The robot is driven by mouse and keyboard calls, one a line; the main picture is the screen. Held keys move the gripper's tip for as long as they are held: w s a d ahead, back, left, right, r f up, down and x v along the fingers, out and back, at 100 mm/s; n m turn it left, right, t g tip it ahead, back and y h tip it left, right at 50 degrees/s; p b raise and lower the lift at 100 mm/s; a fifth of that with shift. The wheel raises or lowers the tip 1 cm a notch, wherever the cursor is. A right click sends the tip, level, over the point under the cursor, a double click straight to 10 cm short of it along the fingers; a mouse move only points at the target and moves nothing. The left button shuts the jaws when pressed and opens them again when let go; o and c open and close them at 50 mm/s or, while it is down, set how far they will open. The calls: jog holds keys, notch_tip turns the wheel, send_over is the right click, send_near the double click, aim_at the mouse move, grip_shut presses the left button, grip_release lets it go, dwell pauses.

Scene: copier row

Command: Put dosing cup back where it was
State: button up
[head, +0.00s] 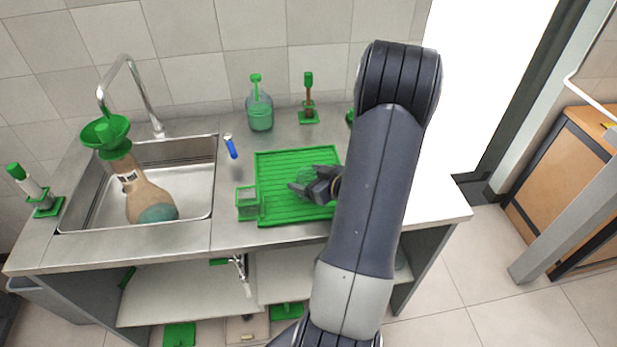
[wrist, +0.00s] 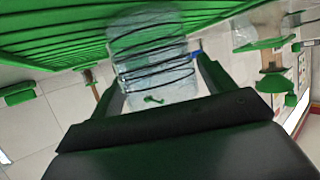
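The dosing cup (wrist: 152,50) is a clear, see-through cup with dark lines around it, between my gripper's two fingers in the wrist view. My gripper (wrist: 162,85) appears closed against both sides of the cup. In the head view my gripper (head: 308,188) is over the right part of the green ridged tray (head: 275,170). The cup is hard to make out there against the green. The tray also shows behind the cup in the wrist view (wrist: 50,30). I cannot tell whether the cup touches the tray.
A small clear, green-edged container (head: 247,204) stands at the tray's left edge. The sink (head: 200,190) holds a tan bottle (head: 146,198) under a green funnel (head: 106,131). A soap bottle (head: 260,112) and a brown-handled tool (head: 308,98) stand behind the tray.

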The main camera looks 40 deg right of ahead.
jog(key=shift+r, duration=0.1)
jog(key=shift+r, duration=0.2)
jog(key=v, duration=1.2)
jog(key=shift+f, duration=0.15)
